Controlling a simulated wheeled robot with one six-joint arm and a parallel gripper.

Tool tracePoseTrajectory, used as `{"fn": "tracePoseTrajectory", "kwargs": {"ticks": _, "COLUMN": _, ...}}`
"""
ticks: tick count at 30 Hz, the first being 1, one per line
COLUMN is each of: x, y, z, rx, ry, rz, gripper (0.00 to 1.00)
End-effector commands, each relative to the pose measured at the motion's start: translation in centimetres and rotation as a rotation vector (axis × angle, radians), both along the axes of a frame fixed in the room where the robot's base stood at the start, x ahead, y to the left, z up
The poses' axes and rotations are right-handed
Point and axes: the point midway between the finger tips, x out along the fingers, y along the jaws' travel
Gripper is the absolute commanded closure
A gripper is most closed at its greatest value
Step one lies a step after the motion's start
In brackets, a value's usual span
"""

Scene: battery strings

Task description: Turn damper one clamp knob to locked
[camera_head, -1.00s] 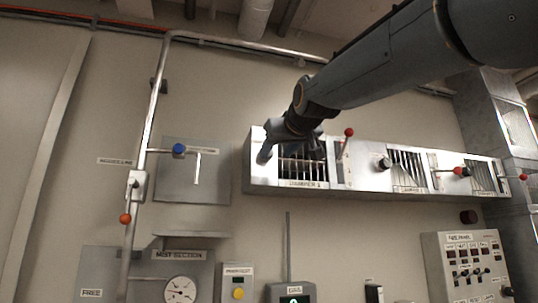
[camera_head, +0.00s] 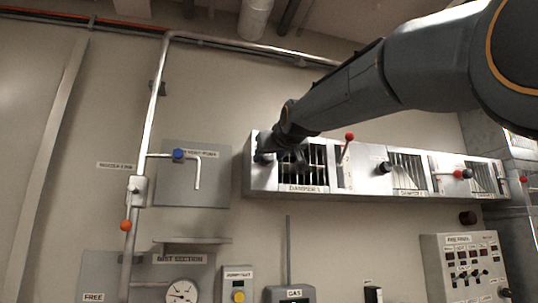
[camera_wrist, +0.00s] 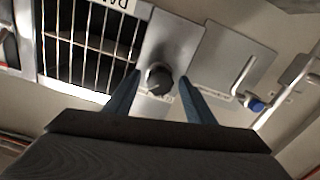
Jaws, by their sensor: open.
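The damper one unit is the leftmost part of a long metal box on the wall, with a barred opening and a label reading damper 1 (camera_head: 304,188). Its clamp knob (camera_wrist: 159,78) is a round dark knob on a pale plate beside the bars. In the wrist view my gripper (camera_wrist: 160,76) is open, with one blue finger on each side of the knob and gaps visible. In the head view my gripper (camera_head: 268,149) is at the box's left end and largely hides the knob. The knob's lock marking is too small to read.
A red-tipped lever (camera_head: 349,138) stands right of damper one. Another dark knob (camera_head: 384,167) and a second barred opening (camera_head: 407,170) lie further right. A blue-handled valve (camera_head: 178,154) and pipe are to the left. The wall below the box is partly clear.

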Motion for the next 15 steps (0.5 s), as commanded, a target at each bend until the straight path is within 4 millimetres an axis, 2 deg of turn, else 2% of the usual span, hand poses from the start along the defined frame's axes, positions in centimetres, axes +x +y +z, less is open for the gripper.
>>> {"fn": "tracePoseTrajectory", "kwargs": {"ticks": 2, "x": -0.02, "y": 0.0, "z": 0.0, "rx": 0.0, "ry": 0.0, "rz": 0.0, "gripper": 0.52}}
{"fn": "tracePoseTrajectory", "kwargs": {"ticks": 9, "x": -0.04, "y": 0.01, "z": 0.02, "rx": 0.0, "ry": 0.0, "rz": 0.0, "gripper": 0.91}}
{"fn": "tracePoseTrajectory", "kwargs": {"ticks": 15, "x": -0.05, "y": 0.02, "z": -0.01, "rx": -0.012, "ry": -0.003, "rz": 0.0, "gripper": 0.91}}
